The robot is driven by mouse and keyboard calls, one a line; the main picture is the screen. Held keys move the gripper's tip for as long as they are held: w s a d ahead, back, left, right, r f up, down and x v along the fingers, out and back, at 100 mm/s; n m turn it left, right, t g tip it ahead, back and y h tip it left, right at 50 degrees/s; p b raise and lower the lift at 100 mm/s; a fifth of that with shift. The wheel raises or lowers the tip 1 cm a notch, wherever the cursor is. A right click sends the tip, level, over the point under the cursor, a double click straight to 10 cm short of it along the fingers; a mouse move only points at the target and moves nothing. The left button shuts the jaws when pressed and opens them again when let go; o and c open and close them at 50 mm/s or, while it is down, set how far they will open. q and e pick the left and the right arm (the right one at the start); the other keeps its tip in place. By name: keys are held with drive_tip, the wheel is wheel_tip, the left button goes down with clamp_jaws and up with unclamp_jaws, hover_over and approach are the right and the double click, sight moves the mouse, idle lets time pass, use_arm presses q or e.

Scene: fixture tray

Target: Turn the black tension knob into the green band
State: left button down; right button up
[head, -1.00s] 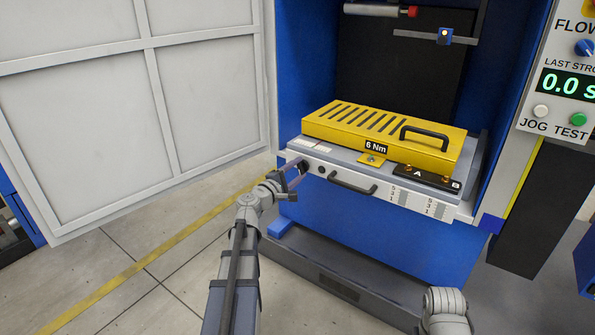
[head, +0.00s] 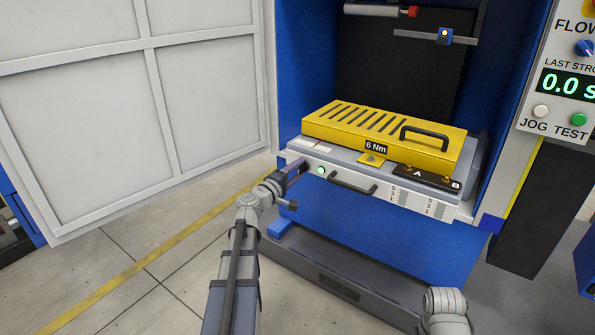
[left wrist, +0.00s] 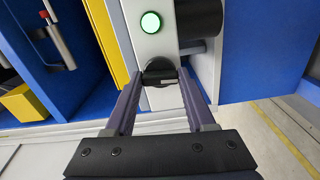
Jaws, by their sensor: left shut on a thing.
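The black tension knob (left wrist: 160,72) sits on the light front panel of the fixture tray (head: 405,201). My left gripper (left wrist: 160,82) has its two fingers on either side of the knob and is shut on it. I cannot make out the green band. My right gripper is not in view.
A black bar handle (head: 352,187) sticks out of the tray front, right of the lamp. A yellow slotted cover (head: 375,133) with a handle and a "6 Nm" label lies on the tray. A white panelled door (head: 120,100) stands at left.

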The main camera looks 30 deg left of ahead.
use_arm(q)
drive_tip(key=shift+c, duration=1.2)
unclamp_jaws()
drive_tip(key=shift+s, duration=0.15)
drive_tip(key=s, duration=0.7)
drive_tip(key=shift+s+a, duration=0.25)
drive_tip(key=shift+s, duration=0.05)
drive_tip(key=shift+w, duration=0.1)
drive_tip(key=shift+w+d, duration=0.15)
drive_tip(key=shift+w, duration=1.8)
drive_tip(key=shift+w+d, duration=0.1)
drive_tip(key=shift+w, duration=1.8)
